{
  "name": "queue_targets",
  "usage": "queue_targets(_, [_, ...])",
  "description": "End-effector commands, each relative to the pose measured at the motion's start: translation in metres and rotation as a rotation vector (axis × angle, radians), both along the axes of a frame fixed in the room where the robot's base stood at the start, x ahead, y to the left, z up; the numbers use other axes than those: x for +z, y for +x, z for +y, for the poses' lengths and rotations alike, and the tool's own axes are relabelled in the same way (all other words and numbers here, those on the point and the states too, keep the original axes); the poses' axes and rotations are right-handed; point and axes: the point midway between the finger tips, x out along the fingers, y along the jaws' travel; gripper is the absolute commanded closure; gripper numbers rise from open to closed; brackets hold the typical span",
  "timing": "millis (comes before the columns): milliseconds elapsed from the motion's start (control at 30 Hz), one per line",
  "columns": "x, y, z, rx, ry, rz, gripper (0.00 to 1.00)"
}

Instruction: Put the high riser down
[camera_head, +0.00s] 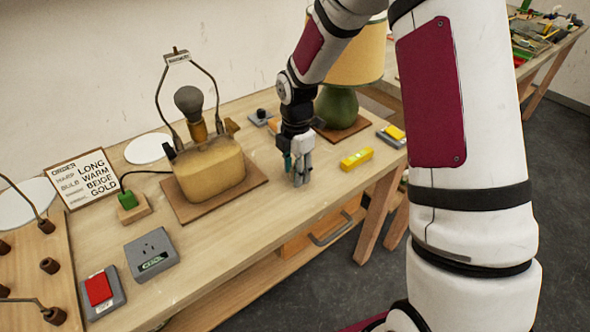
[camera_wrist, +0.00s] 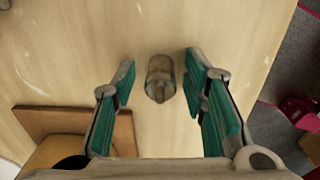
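A small grey-brown metal piece, seemingly the high riser (camera_wrist: 159,88), is on the wooden tabletop in the wrist view. It sits between the two teal-padded fingers of my gripper (camera_wrist: 158,80), with a visible gap on each side. My gripper is open, and neither finger appears to touch the piece. In the head view my gripper (camera_head: 299,168) points down close to the table, right of the yellow lamp base (camera_head: 212,172). I cannot make out the riser there; the fingers seem to hide it.
The yellow lamp with harp and bulb stands on a brown board (camera_head: 247,183). A green lamp (camera_head: 337,108) stands behind my gripper; a yellow block (camera_head: 356,158) lies to its right. An outlet box (camera_head: 152,254) and red switch (camera_head: 99,289) are front left. Bare tabletop lies before my gripper.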

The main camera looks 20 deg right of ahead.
Motion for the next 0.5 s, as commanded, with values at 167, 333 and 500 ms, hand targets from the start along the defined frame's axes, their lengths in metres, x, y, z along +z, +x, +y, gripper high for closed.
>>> queue_targets(167, [0.025,0.000,0.000,-0.001,0.000,-0.005,0.60])
queue_targets(333, [0.061,-0.001,-0.001,0.000,-0.001,-0.004,0.60])
queue_targets(500, [0.093,-0.001,-0.001,-0.001,0.000,-0.005,0.60])
